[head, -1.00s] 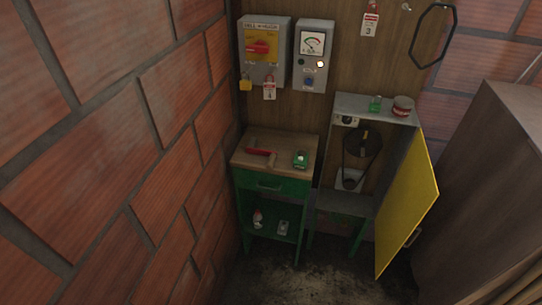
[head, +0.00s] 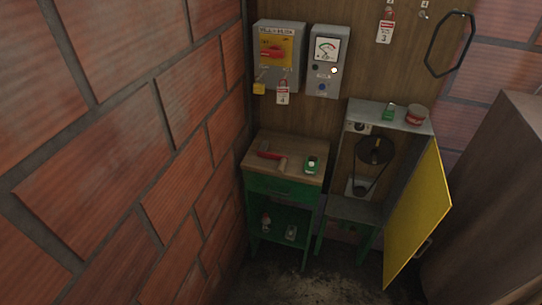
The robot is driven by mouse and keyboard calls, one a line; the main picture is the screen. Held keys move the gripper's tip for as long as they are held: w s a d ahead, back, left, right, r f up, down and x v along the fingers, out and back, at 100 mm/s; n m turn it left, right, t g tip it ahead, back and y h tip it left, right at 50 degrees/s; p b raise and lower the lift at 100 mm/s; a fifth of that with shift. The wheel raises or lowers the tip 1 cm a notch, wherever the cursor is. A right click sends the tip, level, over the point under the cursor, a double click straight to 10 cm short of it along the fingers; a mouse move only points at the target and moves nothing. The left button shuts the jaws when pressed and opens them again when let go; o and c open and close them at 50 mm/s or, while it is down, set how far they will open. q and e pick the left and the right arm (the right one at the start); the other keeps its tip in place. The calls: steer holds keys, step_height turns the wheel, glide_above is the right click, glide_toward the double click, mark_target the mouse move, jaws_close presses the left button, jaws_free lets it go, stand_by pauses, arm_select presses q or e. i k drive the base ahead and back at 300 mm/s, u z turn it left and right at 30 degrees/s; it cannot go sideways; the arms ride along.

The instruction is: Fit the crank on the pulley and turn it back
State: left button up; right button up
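The crank (head: 271,155), red with a pale wooden-looking grip, lies on the wooden top of a small green cabinet (head: 285,188). The dark pulley (head: 375,151) sits inside an open grey housing (head: 390,117) to the right of the cabinet. A belt runs from the pulley down to a smaller part near the housing floor. The crank is apart from the pulley. Neither of my grippers shows in the head view.
The housing's yellow door (head: 419,213) hangs open to the right. A green padlock-like item (head: 311,164) lies by the crank. A brick wall (head: 120,150) bounds the left, a brown cabinet (head: 485,210) the right.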

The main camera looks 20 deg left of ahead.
mark_target(262, 151)
steer(key=z, duration=0.5)
steer(key=i, duration=1.5)
steer(key=u, duration=0.65)
